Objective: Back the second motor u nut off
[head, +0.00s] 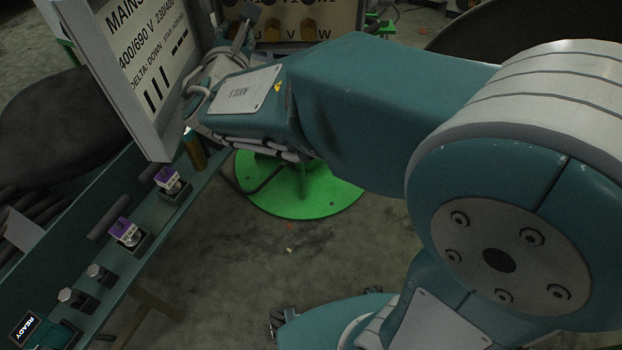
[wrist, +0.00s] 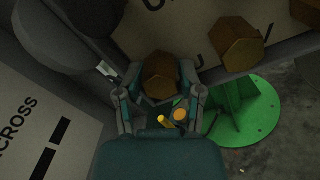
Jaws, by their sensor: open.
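My gripper (wrist: 160,84) is open, with its two fingers on either side of a brass hex nut (wrist: 161,70) on the motor terminal panel (wrist: 196,22). I cannot tell whether the fingers touch the nut. A second brass hex nut (wrist: 238,45) sits to its right, beyond the fingers, and part of a third (wrist: 306,12) shows at the right edge. In the head view my gripper (head: 242,36) reaches the left end of the panel, where brass nuts (head: 308,30) stand near the letters U, V and W. The left nut is partly hidden there.
A white sign panel (head: 150,60) with mains text stands close to the left of my gripper. A green round base (head: 300,195) is on the floor below. A teal bench (head: 165,215) with purple-topped parts (head: 125,230) and a READY display (head: 28,328) is at left.

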